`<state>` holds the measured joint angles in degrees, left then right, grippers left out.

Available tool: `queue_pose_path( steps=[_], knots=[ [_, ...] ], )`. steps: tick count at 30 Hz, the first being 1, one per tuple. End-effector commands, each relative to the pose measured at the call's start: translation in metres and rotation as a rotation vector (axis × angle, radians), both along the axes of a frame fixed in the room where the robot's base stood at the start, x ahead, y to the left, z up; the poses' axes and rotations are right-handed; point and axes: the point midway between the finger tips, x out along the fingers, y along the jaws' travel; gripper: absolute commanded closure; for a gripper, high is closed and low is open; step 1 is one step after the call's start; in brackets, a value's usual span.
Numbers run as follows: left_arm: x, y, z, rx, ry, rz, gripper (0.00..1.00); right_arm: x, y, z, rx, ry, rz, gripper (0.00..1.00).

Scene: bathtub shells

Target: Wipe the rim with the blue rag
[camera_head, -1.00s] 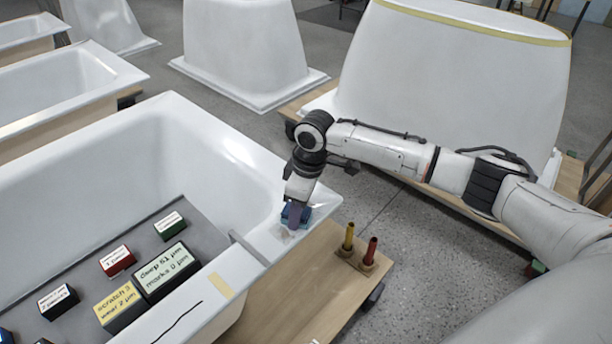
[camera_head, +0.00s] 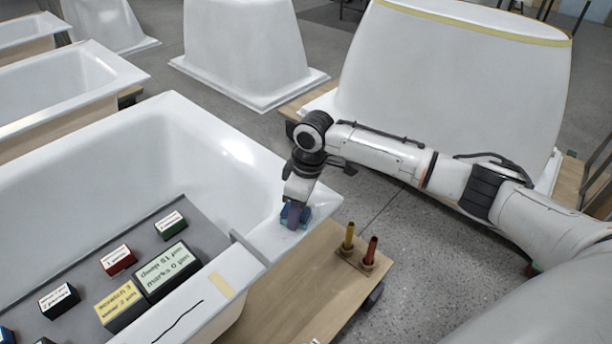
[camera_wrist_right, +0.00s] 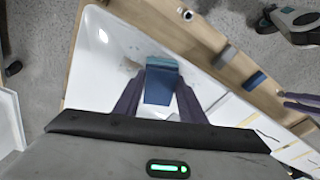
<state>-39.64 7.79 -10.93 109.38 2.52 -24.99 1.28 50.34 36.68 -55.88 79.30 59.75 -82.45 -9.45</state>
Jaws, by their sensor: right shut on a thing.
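The white bathtub shell (camera_head: 195,140) stands in front of me with its pale rim (camera_head: 262,243) along the near right side. My right gripper (camera_head: 294,216) is over the rim's right corner and shut on the blue rag (camera_head: 304,219). In the right wrist view, the rag (camera_wrist_right: 160,84) sits between the two dark fingers, against or just over the white rim surface. Faint dark specks show on the rim beside it in that view. The rag's underside is hidden.
Labelled blocks, among them a green one (camera_head: 170,225) and a red one (camera_head: 117,260), lie on the grey floor of the tub. Yellow (camera_head: 348,236) and red (camera_head: 370,250) handles stand on the wooden ledge (camera_head: 300,290). A tape strip (camera_head: 221,285) and a black line mark the rim.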

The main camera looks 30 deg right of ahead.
Motion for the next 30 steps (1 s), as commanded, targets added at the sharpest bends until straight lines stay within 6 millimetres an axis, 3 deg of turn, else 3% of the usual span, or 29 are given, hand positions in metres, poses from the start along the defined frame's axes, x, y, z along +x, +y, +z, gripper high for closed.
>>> queue_pose_path(
  steps=[11, 14, 30],
  knots=[
    [0.006, 0.000, 0.002, 0.000, -0.010, 0.000, 0.69, 0.003, -0.032, 0.001, -0.003, 0.001, 0.001, 0.84],
    [0.007, 0.000, 0.003, 0.000, -0.012, 0.000, 0.69, 0.005, -0.029, 0.020, -0.002, -0.005, 0.006, 0.84],
    [0.003, 0.000, 0.001, 0.000, -0.006, 0.000, 0.69, 0.007, -0.022, 0.068, -0.001, -0.003, 0.017, 0.84]
  ],
)
